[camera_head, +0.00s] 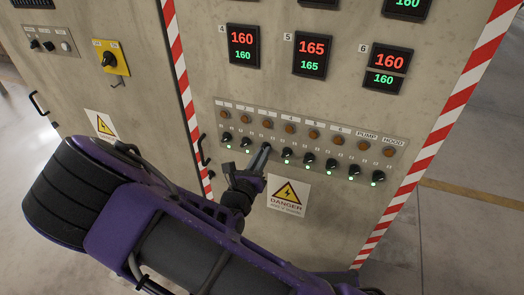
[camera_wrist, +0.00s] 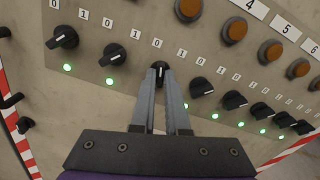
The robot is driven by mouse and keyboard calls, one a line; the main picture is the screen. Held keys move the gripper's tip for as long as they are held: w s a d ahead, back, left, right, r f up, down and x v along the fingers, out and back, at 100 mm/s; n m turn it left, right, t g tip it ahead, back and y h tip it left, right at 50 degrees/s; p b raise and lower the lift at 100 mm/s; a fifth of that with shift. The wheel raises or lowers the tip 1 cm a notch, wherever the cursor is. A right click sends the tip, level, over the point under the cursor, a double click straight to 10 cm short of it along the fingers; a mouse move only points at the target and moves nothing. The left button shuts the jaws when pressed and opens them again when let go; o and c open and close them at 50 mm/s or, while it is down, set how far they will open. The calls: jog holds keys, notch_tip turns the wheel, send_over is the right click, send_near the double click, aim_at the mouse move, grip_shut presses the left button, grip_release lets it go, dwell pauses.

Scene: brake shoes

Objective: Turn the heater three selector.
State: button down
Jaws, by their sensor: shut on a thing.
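The heater three selector (camera_wrist: 159,69) is a small black rotary knob with a white mark, third from the left in the lower row of the control panel. My gripper (camera_wrist: 160,84) has its two long grey fingers on either side of it, shut on the knob. The knob's white mark seems to point roughly up between its 0 and 1 labels. In the head view, my gripper (camera_head: 263,153) reaches the row from below and largely hides this selector.
Neighbouring selectors stand close on both sides, including the second (camera_wrist: 115,53) and fourth (camera_wrist: 200,87), with lit green lamps below. Orange round lamps (camera_head: 290,129) run above. A danger sign (camera_head: 288,194) is below. Displays (camera_head: 313,55) are higher up.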

jog(key=shift+m+b, duration=2.1)
jog(key=shift+m, duration=4)
jog(key=c, duration=0.9)
grip_release()
jog(key=v, duration=1.7)
jog(key=shift+s+a, duration=0.1)
jog(key=shift+s, duration=0.1)
